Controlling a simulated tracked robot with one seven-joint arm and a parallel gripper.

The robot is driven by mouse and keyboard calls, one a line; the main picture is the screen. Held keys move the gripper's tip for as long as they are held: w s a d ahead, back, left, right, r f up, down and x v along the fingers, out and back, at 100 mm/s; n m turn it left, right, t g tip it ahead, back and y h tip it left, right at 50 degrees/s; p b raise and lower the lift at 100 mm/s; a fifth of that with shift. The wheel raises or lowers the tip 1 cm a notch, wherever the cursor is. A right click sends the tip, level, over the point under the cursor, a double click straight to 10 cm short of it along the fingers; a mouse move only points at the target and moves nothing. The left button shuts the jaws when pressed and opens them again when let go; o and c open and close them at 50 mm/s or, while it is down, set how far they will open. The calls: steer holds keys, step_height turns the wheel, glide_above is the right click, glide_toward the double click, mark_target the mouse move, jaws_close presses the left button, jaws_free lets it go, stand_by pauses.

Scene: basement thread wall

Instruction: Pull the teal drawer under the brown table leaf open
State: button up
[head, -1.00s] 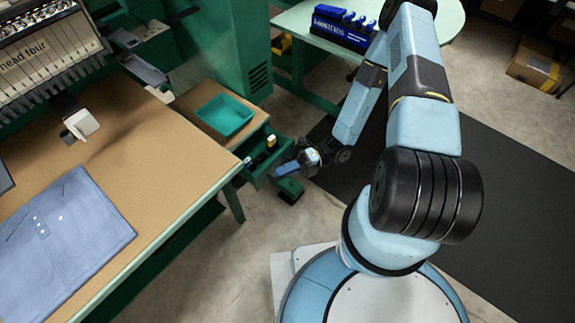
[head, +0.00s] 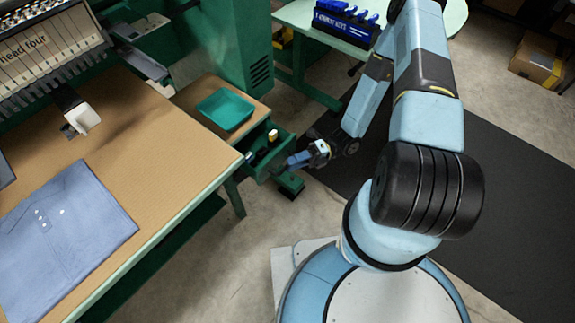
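The teal drawer (head: 259,176) sits under the small brown table leaf (head: 188,97) and stands out toward the right, partly open. Its inside shows, with a small yellow-topped item (head: 272,136) and dark items in it. My gripper (head: 284,167) is at the drawer's outer front end, reaching in from the right. Its fingers are small and dark here and overlap the drawer front. I cannot tell whether they are closed on a handle; the handle is hidden.
A teal tray (head: 224,110) lies on the leaf. A large brown worktable (head: 110,130) with a folded blue shirt (head: 60,240) fills the left. A green machine cabinet (head: 235,45) stands behind. Floor in front is clear.

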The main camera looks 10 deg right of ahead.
steer(key=v, duration=1)
steer(key=shift+d, duration=0.3)
steer(key=shift+w, duration=0.1)
steer(key=w+d+r+n+t+h, duration=0.15)
steer(key=r+n+h, duration=0.6)
steer(key=r, duration=0.75)
steer(key=w+d+r+n+h, duration=0.25)
steer(key=r+n+h, duration=0.25)
steer(key=r+n, duration=0.8)
steer(key=s+r+n+t+h, duration=0.2)
steer(key=s+r+n+t, duration=0.2)
steer(key=s+r, duration=0.3)
steer(key=s+r+n+t+h, duration=0.3)
steer(key=s+r+n+t, duration=0.2)
steer(key=r, duration=1.3)
steer(key=shift+s+d+r+t, duration=0.2)
steer(key=shift+s+d+t, duration=0.3)
steer(key=shift+s+t, duration=0.5)
